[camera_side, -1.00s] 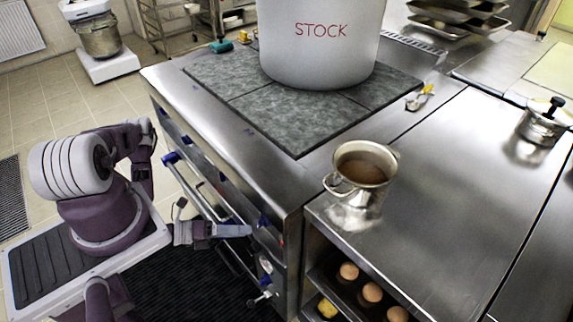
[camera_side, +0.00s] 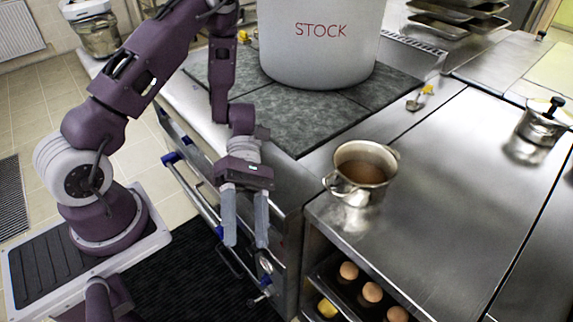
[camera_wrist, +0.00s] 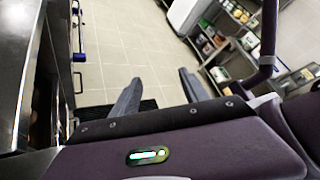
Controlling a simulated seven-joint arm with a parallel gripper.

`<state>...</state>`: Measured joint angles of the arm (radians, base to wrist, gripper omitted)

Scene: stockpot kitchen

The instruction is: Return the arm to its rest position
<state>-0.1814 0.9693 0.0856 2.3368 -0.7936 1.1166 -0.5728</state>
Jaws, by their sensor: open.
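My gripper (camera_side: 245,240) is open and empty. In the side view it hangs fingers down in front of the stove's front edge, left of the metal pot. My arm is raised and bent above it.
The stove (camera_side: 285,195) has knobs and a rail on its front, close to my gripper. A large STOCK pot (camera_side: 320,50) stands on its dark top. A metal pot (camera_side: 365,170) of brown liquid sits on the counter (camera_side: 450,190). Eggs (camera_side: 371,292) lie on a shelf below.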

